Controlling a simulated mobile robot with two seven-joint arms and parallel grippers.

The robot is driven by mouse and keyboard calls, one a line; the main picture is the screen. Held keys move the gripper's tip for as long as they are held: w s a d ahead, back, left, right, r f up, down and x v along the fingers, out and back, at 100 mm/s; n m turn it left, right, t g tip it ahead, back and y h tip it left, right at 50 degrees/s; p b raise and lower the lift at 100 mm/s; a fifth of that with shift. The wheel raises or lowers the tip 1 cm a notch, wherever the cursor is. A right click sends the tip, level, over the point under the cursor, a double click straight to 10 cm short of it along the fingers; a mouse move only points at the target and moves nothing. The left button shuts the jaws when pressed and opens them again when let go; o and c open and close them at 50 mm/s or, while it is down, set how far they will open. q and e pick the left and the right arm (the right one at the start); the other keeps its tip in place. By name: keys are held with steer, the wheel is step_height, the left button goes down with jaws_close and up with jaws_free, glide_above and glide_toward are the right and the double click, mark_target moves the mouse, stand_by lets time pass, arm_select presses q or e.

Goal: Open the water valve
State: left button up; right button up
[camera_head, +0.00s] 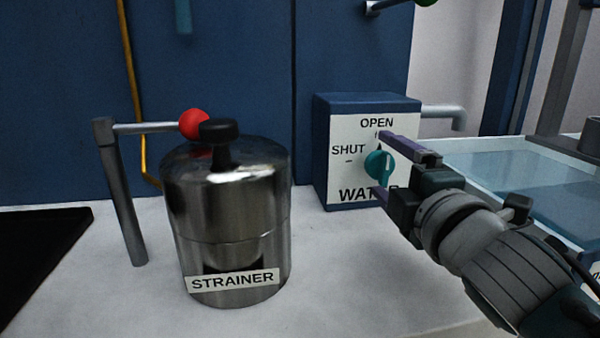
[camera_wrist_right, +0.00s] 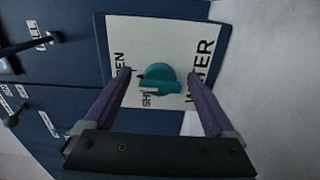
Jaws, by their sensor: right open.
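The water valve is a round teal knob (camera_head: 378,165) on the white front plate of a blue box (camera_head: 367,103). The plate reads OPEN above the knob, SHUT to its left and WATER below. The knob's bar looks roughly upright in the head view, with a dark pointer on the OPEN side. My right gripper (camera_head: 381,163) is open, one finger above the knob and one below. In the right wrist view the knob (camera_wrist_right: 160,78) sits between the two spread fingertips (camera_wrist_right: 159,74), with a gap on each side. My left gripper is out of view.
A steel strainer pot (camera_head: 225,225) with a black lid knob stands left on the pale counter (camera_head: 350,265). Beside it is a grey post and lever with a red ball (camera_head: 194,124). A pipe (camera_head: 442,112) leaves the box's right side. A glass-like tank (camera_head: 550,185) is at right.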

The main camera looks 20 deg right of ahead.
steer(key=v, duration=0.9)
steer(key=shift+s+a, duration=0.1)
